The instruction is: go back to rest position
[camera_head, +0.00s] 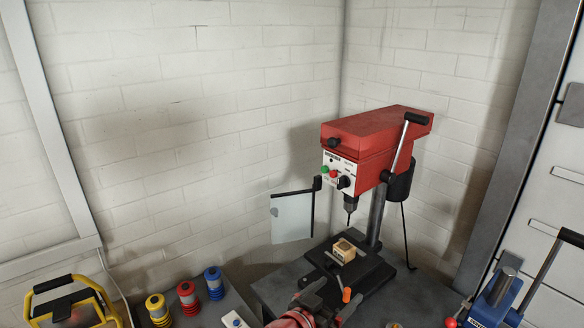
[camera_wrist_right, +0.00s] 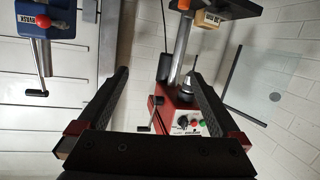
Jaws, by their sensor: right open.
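My right gripper (camera_head: 331,298) is at the bottom middle of the head view, in front of the red drill press (camera_head: 375,135). Its two dark fingers are apart with nothing between them. In the right wrist view its fingers (camera_wrist_right: 158,76) are spread wide, and the drill press (camera_wrist_right: 180,112) shows upside down beyond them. A small wooden block (camera_head: 344,251) sits on the drill press base, beyond my right gripper and apart from it. My left gripper does not show.
Blue, red and yellow ringed cylinders (camera_head: 187,293) stand on the bench at the lower left, beside a yellow-framed lamp (camera_head: 75,300). A clear guard panel (camera_head: 292,217) hangs left of the drill.

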